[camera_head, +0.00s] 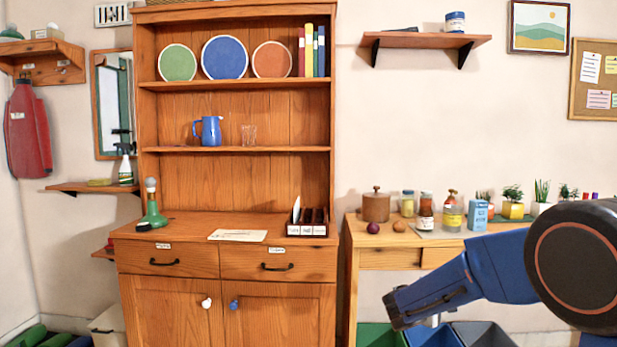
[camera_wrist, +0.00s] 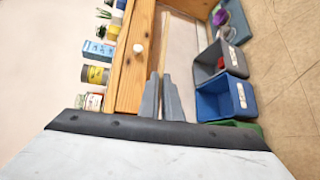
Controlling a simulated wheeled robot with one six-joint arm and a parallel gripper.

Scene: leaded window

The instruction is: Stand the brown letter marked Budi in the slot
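A pale cream, flat letter-like sheet (camera_head: 238,235) lies on the counter of the wooden dresser; its writing is too small to read. A dark slotted rack (camera_head: 307,228) with pale labels stands to its right on the counter, and a white card (camera_head: 296,209) stands upright in its left part. I cannot make out a brown letter marked Budi. My gripper (camera_head: 391,310) is low at the right, in front of the side table and well away from the rack. In the wrist view its fingers (camera_wrist: 162,76) are close together, with no letter clearly held between them.
The side table (camera_head: 376,258) carries jars, plants and a blue carton (camera_head: 477,215). Bins, one blue (camera_wrist: 212,100) and one grey (camera_wrist: 208,68), stand below it.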

